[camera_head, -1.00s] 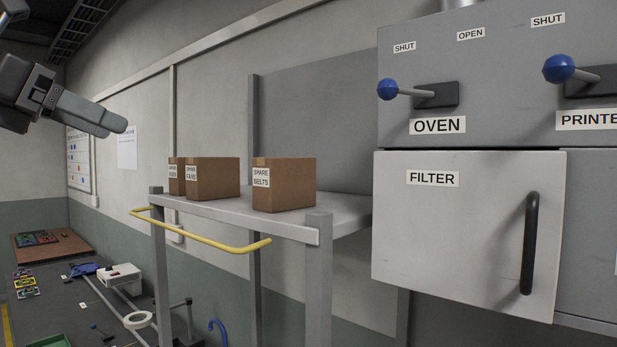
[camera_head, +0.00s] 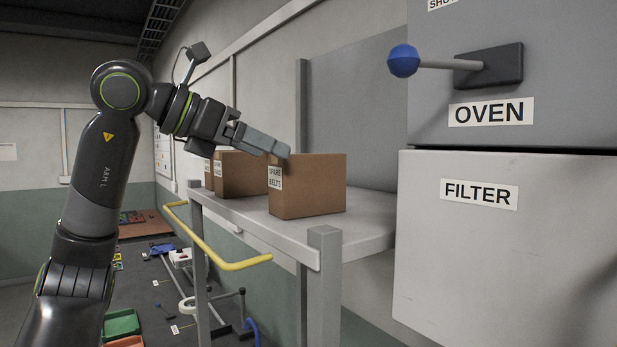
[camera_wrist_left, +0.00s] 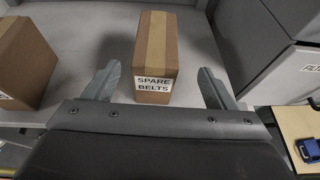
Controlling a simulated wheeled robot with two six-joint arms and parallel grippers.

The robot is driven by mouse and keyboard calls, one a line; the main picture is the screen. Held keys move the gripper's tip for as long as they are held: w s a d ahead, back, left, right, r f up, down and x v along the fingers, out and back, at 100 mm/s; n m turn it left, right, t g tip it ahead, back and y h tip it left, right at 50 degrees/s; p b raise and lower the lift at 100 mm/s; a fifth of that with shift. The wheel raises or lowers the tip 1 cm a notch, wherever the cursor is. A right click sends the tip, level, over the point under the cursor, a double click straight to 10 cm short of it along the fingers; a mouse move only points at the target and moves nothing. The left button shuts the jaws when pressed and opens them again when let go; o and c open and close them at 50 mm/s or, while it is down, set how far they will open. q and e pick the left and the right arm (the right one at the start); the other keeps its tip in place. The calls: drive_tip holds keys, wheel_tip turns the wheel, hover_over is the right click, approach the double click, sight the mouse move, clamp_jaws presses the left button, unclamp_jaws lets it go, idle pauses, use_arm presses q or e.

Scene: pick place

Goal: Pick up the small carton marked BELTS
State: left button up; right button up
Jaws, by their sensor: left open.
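The small brown carton marked SPARE BELTS (camera_head: 315,188) stands upright on the grey shelf (camera_head: 377,222), near its front corner. In the left wrist view the same carton (camera_wrist_left: 155,50) is centred, its label facing me, with tan tape along its top. My left gripper (camera_head: 284,152) is at the carton's upper left front edge in the head view. In the wrist view its two open fingers (camera_wrist_left: 160,84) stand one on each side of the carton's near end, with a gap on both sides. My right gripper is not in view.
Two similar cartons (camera_head: 240,174) stand further along the shelf, to the left; one also shows in the wrist view (camera_wrist_left: 25,62). A yellow rail (camera_head: 205,245) runs along the shelf front. The FILTER cabinet (camera_head: 480,260) and OVEN lever (camera_head: 404,61) stand to the right.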

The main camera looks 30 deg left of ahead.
sight(300, 164)
use_arm(q)
drive_tip(key=x, duration=0.3)
drive_tip(key=shift+w+d+p, duration=0.1)
drive_tip(key=shift+w+p, duration=0.2)
drive_tip(key=shift+p, duration=0.05)
drive_tip(key=shift+w+f+p, duration=0.1)
drive_tip(key=shift+f+p, duration=0.05)
drive_tip(key=shift+p, duration=0.3)
drive_tip(key=p+x, duration=0.2)
drive_tip(key=x, duration=0.2)
drive_tip(key=shift+w+f, duration=0.1)
drive_tip(key=shift+w, duration=0.1)
drive_tip(key=shift+w+f, duration=0.1)
drive_tip(key=shift+w, duration=0.05)
drive_tip(key=shift+c, duration=0.6)
drive_tip(key=c, duration=1.1)
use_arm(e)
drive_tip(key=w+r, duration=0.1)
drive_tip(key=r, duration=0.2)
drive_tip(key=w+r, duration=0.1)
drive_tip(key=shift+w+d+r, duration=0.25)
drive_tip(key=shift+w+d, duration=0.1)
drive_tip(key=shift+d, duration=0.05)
